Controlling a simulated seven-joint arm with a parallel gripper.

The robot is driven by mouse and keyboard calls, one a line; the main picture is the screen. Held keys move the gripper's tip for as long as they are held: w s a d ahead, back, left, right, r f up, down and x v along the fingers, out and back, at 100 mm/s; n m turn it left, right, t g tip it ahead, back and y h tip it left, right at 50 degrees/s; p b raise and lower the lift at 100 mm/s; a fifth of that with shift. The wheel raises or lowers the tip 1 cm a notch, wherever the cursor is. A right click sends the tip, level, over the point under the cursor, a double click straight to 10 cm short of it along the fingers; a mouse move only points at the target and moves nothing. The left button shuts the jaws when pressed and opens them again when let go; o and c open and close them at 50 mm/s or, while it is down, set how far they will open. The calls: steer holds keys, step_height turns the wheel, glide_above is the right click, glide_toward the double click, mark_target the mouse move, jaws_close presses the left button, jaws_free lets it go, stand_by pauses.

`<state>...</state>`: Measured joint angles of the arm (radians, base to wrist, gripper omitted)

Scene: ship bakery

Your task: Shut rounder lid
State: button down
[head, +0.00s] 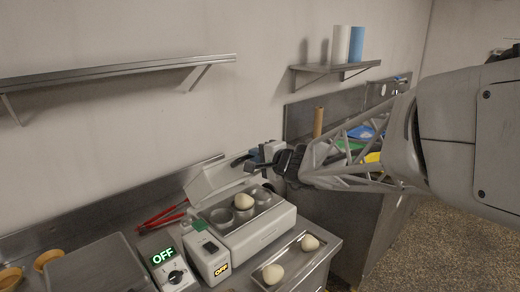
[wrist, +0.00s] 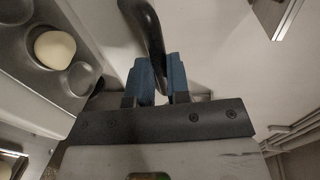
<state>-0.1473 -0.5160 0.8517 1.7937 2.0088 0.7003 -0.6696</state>
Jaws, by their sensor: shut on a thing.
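The rounder (head: 262,232) is a white machine on the counter with a metal tray of round cups. A pale dough ball (head: 244,202) sits in one cup; it also shows in the wrist view (wrist: 55,48). The rounder's white lid (head: 212,176) stands raised and tilted at the back of the machine. My gripper (head: 264,160) is at the lid's right edge. In the wrist view its blue fingers (wrist: 158,78) are shut on a dark curved handle (wrist: 146,28), which appears to be the lid's handle. The exact contact is hidden in the head view.
A tray (head: 290,262) with two dough balls lies in front of the rounder. Red tongs (head: 163,214) and a grey tray (head: 95,265) lie farther left. A wall shelf (head: 120,72) is above.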

steer(key=shift+t+y, duration=0.7)
steer(key=shift+s+d+f, duration=1)
steer(key=shift+s+f, duration=0.05)
steer(key=shift+f, duration=2.2)
steer(key=shift+s+d+f, duration=0.95)
steer(key=shift+s+f, duration=0.05)
steer(key=shift+f, duration=2.25)
steer(key=shift+s+d+f, duration=1)
steer(key=shift+s+f, duration=0.05)
steer(key=shift+f, duration=2.2)
steer(key=c, duration=1.1)
jaws_free()
steer(key=shift+r, duration=0.1)
steer(key=shift+r, duration=0.2)
steer(key=v, duration=0.7)
steer(key=shift+s+d, duration=0.2)
steer(key=shift+d, duration=0.1)
